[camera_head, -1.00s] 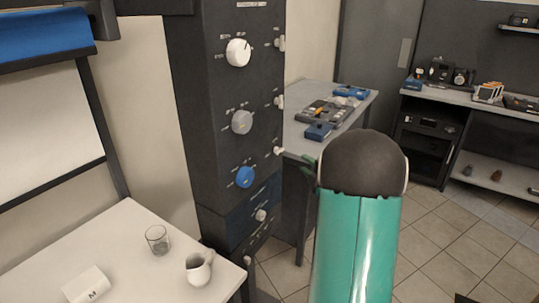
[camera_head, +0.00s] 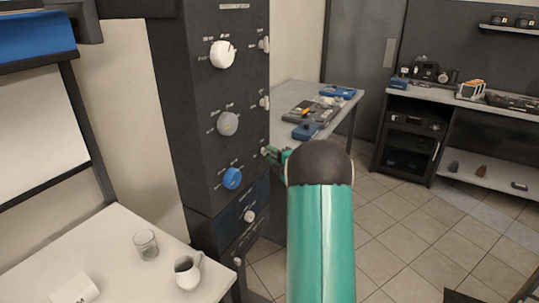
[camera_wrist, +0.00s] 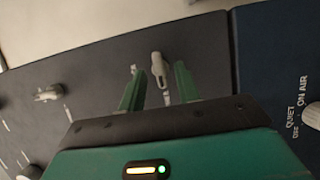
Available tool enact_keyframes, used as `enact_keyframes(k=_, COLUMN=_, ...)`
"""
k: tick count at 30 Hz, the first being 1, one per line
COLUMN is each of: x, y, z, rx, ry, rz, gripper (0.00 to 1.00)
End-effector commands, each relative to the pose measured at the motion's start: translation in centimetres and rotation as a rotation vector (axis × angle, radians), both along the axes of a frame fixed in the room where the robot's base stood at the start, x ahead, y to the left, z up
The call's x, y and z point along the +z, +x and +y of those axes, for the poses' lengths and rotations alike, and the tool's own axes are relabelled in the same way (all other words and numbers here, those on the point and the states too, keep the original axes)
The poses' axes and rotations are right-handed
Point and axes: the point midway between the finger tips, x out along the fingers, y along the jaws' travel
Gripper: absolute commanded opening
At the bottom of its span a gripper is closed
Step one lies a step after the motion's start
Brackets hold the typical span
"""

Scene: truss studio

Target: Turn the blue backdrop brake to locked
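A dark control column stands at the centre left in the head view. A blue knob (camera_head: 232,178) sits low on its front. A small pale lever (camera_head: 264,151) sits on the column's right side, about level with the blue knob. I cannot read the label that would name the brake. My gripper (camera_head: 277,155) is at this lever in the head view, partly hidden by my arm. In the wrist view, my gripper (camera_wrist: 159,88) is open, with one green finger on each side of the pale lever (camera_wrist: 158,66). I cannot tell whether either finger touches it.
A white knob (camera_head: 223,54) and a grey knob (camera_head: 228,123) sit above the blue one. Two other side levers (camera_head: 264,43) are higher up. A blue panel (camera_wrist: 280,75) marked ON AIR adjoins in the wrist view. A glass (camera_head: 146,245) and a jug (camera_head: 188,271) stand on the white table.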

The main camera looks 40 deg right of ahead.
Motion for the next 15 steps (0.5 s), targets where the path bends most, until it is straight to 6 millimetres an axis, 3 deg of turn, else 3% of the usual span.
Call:
enact_keyframes(k=4, x=-0.01, y=1.28, z=-0.06, rx=0.0, ry=0.001, rz=0.0, gripper=0.33)
enact_keyframes(k=13, x=0.02, y=1.52, z=-0.09, rx=-0.001, ry=0.001, rz=0.0, gripper=0.33)
enact_keyframes(k=15, x=0.03, y=1.51, z=-0.08, rx=-0.001, ry=0.001, rz=0.0, gripper=0.19)
